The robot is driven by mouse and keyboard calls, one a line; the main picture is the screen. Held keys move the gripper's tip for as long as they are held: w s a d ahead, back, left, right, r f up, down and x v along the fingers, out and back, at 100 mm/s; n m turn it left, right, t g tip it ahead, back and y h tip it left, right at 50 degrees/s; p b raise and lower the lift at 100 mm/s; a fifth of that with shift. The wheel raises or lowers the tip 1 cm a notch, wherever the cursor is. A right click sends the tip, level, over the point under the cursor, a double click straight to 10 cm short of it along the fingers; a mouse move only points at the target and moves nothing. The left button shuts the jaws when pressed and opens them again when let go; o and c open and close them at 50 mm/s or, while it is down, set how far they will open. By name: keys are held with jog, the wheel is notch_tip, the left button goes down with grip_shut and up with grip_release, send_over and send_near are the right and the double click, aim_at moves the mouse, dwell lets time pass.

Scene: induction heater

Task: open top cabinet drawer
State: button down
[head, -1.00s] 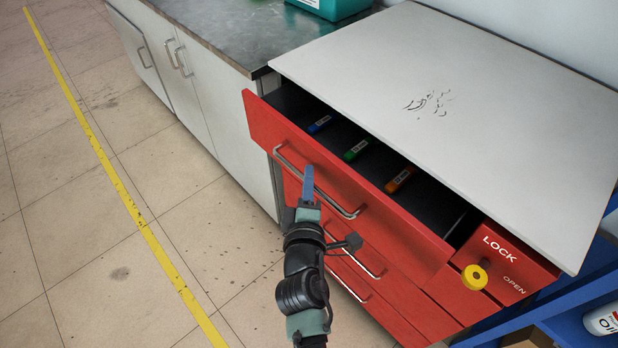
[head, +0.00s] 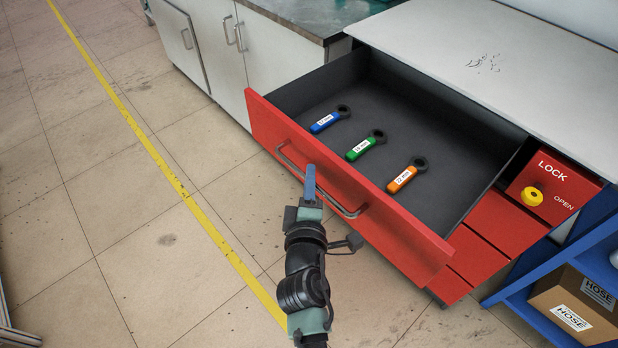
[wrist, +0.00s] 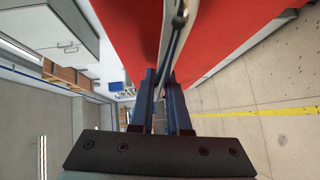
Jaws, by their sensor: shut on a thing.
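The red top cabinet drawer (head: 345,180) is pulled far out in the head view, its dark inside open to view. Its long metal handle (head: 350,212) runs along the front. My gripper (head: 310,183) is at the middle of the handle, its blue fingers in front of the red face. In the wrist view, my gripper (wrist: 162,98) has its two blue fingers shut on the handle (wrist: 176,42), one on each side of the bar.
A LOCK/OPEN panel with a yellow knob (head: 532,196) is at the right. Lower red drawers (head: 497,228) look closed. A blue shelf (head: 540,305) with a cardboard box (head: 575,305) stands at right. The floor (head: 130,240) at left is clear.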

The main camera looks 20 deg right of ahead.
jog(key=shift+s+a, duration=0.15)
jog(key=shift+a, duration=0.25)
jog(key=shift+d, duration=0.1)
jog(key=c, duration=0.9)
grip_release()
jog(key=b+v, duration=0.1)
jog(key=v, duration=1.1)
jog(key=shift+s+a+b, duration=0.2)
jog(key=shift+s+b, duration=0.15)
jog(key=shift+r, duration=0.1)
